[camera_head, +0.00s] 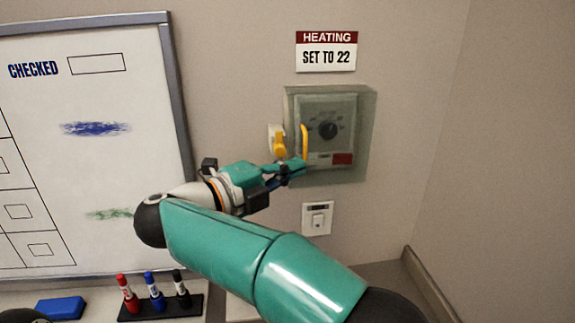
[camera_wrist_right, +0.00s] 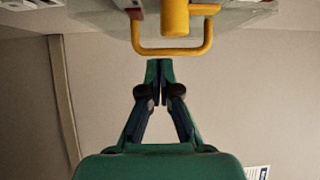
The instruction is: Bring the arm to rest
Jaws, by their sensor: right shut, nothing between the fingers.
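My right arm reaches across the head view from the lower right. Its right gripper (camera_head: 298,166) is shut and empty, with its tips in front of the lower left part of the heating control box. In the right wrist view the gripper fingers (camera_wrist_right: 159,72) meet at their tips. A yellow handle (camera_wrist_right: 172,51) lies just beyond them with a small gap seen. The same yellow handle (camera_head: 304,141) stands at the left side of the box cover (camera_head: 365,115). My left gripper is not in view.
A heating dial (camera_head: 327,130) shows behind the clear cover. A yellow latch-like part (camera_head: 280,145) sits left of it. A light switch (camera_head: 318,219) is below. A whiteboard (camera_head: 95,190) hangs left, above a marker holder (camera_head: 190,307) and a blue eraser (camera_head: 60,308). The right wall is bare.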

